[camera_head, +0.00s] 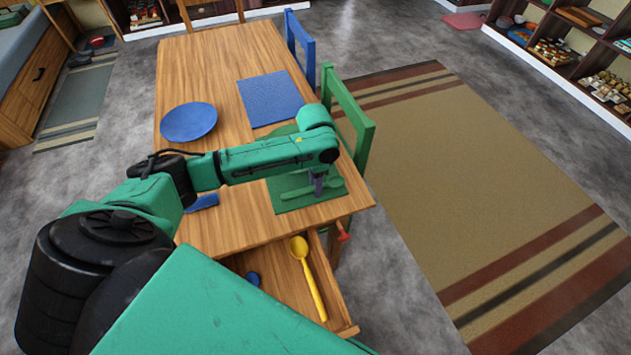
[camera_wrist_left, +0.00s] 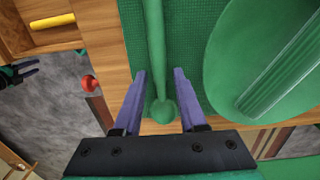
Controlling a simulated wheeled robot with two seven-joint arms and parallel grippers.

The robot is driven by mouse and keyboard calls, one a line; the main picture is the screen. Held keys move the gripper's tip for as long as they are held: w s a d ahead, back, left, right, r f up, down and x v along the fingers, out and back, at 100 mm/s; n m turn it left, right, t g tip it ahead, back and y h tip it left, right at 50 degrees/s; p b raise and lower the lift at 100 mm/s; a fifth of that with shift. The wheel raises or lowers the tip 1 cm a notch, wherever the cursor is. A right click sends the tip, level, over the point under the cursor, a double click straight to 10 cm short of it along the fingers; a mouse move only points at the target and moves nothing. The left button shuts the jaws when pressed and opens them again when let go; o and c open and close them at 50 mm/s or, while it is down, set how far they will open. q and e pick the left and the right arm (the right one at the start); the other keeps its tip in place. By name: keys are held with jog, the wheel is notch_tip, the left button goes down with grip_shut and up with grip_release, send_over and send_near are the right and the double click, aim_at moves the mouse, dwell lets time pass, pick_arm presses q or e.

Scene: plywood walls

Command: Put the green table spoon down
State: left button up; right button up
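The green table spoon (camera_head: 296,193) lies on a green placemat (camera_head: 284,206) at the near right corner of the wooden table. My left gripper (camera_head: 318,186) is above the spoon, pointing down. In the left wrist view the spoon (camera_wrist_left: 156,45) runs between the fingers of my left gripper (camera_wrist_left: 161,80), its rounded end resting near the mat's edge. Those purple fingers are open, with a gap on both sides of the spoon. My right gripper (camera_wrist_left: 18,74) shows small at the left of the wrist view, its dark fingers apart and empty.
A green plate (camera_wrist_left: 240,55) lies beside the spoon. An open drawer (camera_head: 275,290) below the table edge holds a yellow spoon (camera_head: 308,275). A green chair (camera_head: 355,120) stands close on the right. A blue plate (camera_head: 188,122) and blue mat (camera_head: 270,98) lie farther off.

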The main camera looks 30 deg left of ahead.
dwell(0.3)
pick_arm(q)
notch_tip(320, 180, up, 12)
jog(key=shift+r, duration=0.15)
jog(key=shift+w, duration=0.1)
dwell(0.3)
